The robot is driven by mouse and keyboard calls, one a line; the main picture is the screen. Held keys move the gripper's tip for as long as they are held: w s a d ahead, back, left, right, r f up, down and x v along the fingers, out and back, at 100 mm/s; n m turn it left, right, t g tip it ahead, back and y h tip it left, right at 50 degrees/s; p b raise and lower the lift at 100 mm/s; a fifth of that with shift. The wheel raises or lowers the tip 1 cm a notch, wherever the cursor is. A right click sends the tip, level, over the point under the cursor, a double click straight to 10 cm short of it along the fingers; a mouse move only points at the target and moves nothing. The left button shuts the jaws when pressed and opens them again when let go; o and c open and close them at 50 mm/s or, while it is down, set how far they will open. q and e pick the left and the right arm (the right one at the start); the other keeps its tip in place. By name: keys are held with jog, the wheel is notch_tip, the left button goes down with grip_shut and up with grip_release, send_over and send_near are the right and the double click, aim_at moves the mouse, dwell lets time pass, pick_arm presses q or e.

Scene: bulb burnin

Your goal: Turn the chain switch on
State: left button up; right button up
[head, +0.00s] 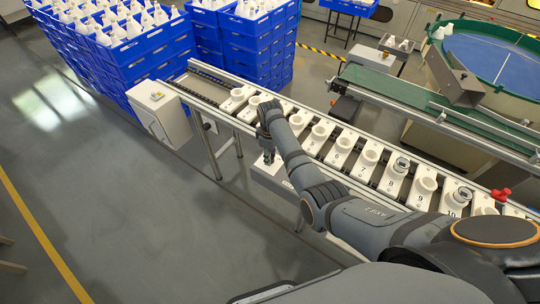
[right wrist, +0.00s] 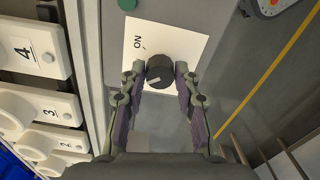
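The chain switch is a black round knob (right wrist: 160,72) on a white plate (right wrist: 190,42) with the word ON and a short tick at its upper left. A pale pointer line on the knob points to the lower left of the picture, away from the tick. My right gripper (right wrist: 160,76) has one fingertip on each side of the knob, very close to it. I cannot tell whether the fingertips press on it. In the head view my right gripper (head: 268,158) points down at the conveyor's near side, and the knob is hidden there. My left gripper is not in view.
A conveyor (head: 214,87) with numbered white sockets runs beside my right arm. A green button (right wrist: 127,4) sits near the plate. A white cabinet (head: 160,112) stands at the conveyor's left end, with stacked blue crates (head: 145,72) behind it. The floor in front is clear.

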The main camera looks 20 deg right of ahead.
jog(key=c, duration=0.4)
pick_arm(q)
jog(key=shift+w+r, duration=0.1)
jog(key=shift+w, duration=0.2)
pick_arm(e)
grip_shut()
jog(key=shift+r+m+p, duration=0.15)
jog(key=shift+m+p, duration=0.65)
jog(key=m+p, duration=0.1)
jog(key=m, duration=0.1)
jog(key=shift+m+p, duration=0.3)
jog(key=m+p, duration=0.2)
jog(key=m, duration=0.2)
pick_arm(q)
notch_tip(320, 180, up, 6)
jog(key=p, duration=0.1)
pick_arm(e)
jog(key=m, duration=0.5)
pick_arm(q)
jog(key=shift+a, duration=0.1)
pick_arm(e)
jog(key=shift+m, duration=0.5)
